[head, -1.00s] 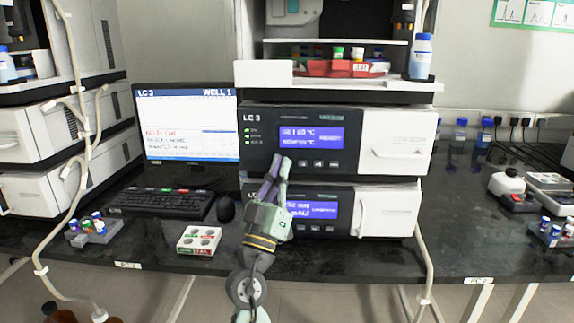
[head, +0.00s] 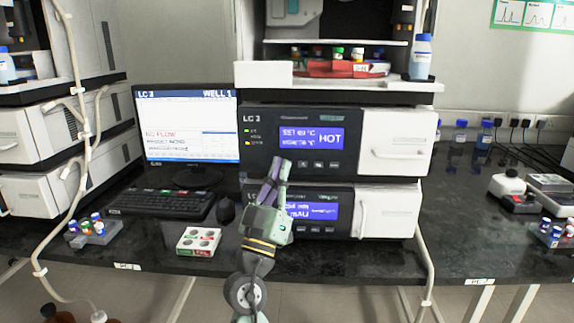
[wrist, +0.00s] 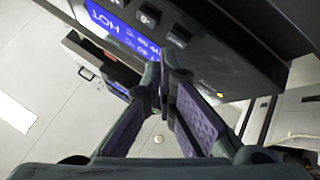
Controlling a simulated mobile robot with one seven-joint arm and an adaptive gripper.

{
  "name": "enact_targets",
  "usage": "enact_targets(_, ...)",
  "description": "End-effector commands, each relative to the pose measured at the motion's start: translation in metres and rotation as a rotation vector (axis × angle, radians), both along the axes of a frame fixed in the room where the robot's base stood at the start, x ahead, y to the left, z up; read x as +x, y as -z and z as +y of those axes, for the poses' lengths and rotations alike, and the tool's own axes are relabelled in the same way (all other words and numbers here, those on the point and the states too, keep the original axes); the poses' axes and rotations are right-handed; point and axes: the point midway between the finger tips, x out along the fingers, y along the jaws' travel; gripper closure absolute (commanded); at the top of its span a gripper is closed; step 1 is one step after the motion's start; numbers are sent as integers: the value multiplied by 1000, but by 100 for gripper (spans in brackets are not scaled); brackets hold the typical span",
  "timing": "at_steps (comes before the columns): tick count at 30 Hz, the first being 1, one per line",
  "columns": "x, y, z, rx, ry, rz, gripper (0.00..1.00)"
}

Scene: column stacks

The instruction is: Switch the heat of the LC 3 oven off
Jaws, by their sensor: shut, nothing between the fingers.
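The LC 3 oven (head: 258,153) is the upper dark-fronted unit in the stack. Its blue display (head: 311,138) shows a set line, a lower line too small to read surely, and a large "HOT". Several small buttons (head: 318,164) sit in a row under the display. My gripper (head: 283,162) is shut and empty, its tips in front of the lower front panel, left of the buttons. In the wrist view the shut fingers (wrist: 163,75) are below the oven display (wrist: 120,30) and a button (wrist: 148,17); I cannot tell whether they touch.
A second unit with its own blue display (head: 310,211) sits below, partly behind my gripper. A monitor (head: 187,130) reading LC 3 and "NO FLOW", a keyboard (head: 160,204) and a mouse (head: 226,210) are to the left.

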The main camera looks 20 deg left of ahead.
Motion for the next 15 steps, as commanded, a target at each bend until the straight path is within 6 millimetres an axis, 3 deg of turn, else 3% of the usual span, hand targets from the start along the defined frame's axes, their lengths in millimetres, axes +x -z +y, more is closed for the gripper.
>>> enact_targets(15, -12, 0, -4, 1, 0, 0, 100)
